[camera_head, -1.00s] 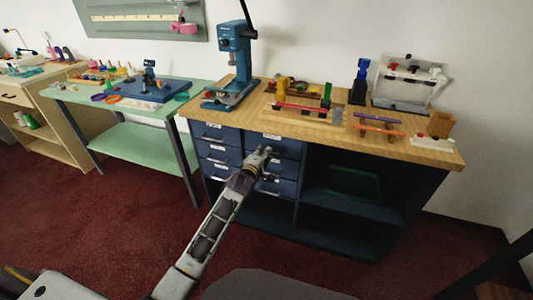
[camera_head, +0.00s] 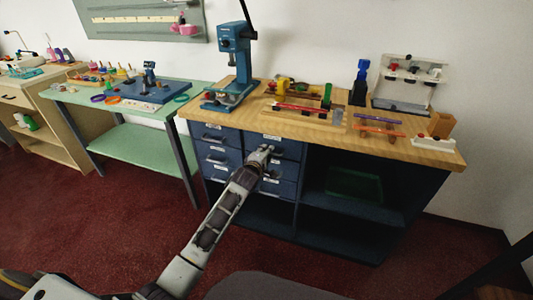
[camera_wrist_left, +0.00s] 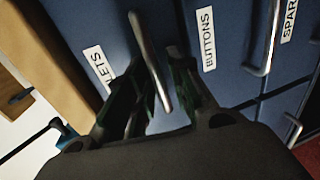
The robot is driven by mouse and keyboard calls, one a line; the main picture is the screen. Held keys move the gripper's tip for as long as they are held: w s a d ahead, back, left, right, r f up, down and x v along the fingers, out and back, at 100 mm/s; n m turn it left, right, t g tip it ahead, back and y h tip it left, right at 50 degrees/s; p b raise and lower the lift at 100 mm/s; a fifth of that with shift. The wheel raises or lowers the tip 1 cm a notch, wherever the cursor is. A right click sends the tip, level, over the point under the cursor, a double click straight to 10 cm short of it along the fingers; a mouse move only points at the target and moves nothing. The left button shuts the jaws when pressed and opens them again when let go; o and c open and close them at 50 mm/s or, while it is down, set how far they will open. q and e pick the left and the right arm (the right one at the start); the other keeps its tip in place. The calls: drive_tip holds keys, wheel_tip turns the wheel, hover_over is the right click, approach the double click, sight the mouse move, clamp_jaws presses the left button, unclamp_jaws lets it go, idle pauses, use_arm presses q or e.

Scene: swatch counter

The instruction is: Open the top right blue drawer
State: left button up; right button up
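The top right blue drawer (camera_head: 287,146) sits under the wooden counter top, with its front flush with the cabinet as far as I can see. In the left wrist view, its bar handle (camera_wrist_left: 146,50) runs between the two fingers of my left gripper (camera_wrist_left: 160,95). The fingers stand apart on either side of the handle, with gaps showing. A label ending in "LETS" is partly covered by a finger. In the head view, my left gripper (camera_head: 262,152) is at the drawer front and hides the handle. My right gripper is not in view.
Below is the "BUTTONS" drawer with its own handle (camera_wrist_left: 264,45). A left column of blue drawers (camera_head: 218,138) stands beside it. The wooden counter top (camera_head: 390,146) overhangs above. Open shelves with a green bin (camera_head: 354,184) are to the right. Red carpet (camera_head: 110,225) in front is clear.

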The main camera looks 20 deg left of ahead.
use_arm(q)
clamp_jaws()
drive_tip(key=shift+s, duration=0.1)
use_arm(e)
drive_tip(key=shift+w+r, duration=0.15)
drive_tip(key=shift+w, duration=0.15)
use_arm(q)
drive_tip(key=shift+s+f, duration=0.1)
